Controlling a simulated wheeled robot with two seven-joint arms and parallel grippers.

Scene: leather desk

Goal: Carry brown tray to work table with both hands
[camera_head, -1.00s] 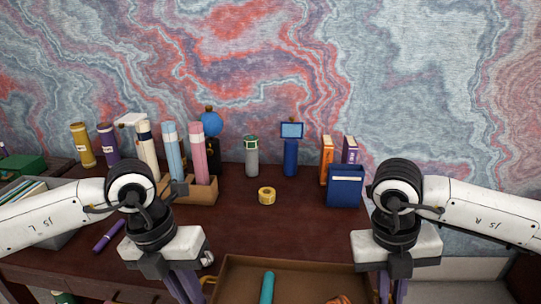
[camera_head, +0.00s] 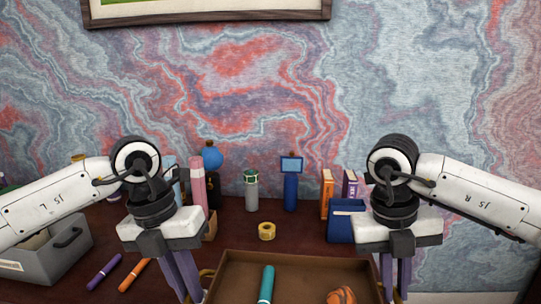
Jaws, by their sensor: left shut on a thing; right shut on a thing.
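The brown tray (camera_head: 233,257) is at the bottom middle of the head view, its near side cut off by the picture edge. A teal cylinder (camera_head: 266,284) and an orange striped thing (camera_head: 341,296) lie in it. My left gripper (camera_head: 192,290) is shut at the tray's left side, where a tan handle (camera_head: 207,284) shows. My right gripper (camera_head: 394,290) is shut at the tray's right side; its fingertips and that handle are mostly hidden. The dark red-brown table (camera_head: 290,227) spreads behind the tray.
A yellow tape roll (camera_head: 267,231) lies just behind the tray. A blue holder (camera_head: 346,221), an orange book (camera_head: 327,193), a grey bottle (camera_head: 251,191) and a blue bottle (camera_head: 290,190) stand further back. A grey box (camera_head: 48,257), a purple marker (camera_head: 104,272) and an orange marker (camera_head: 134,274) are left.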

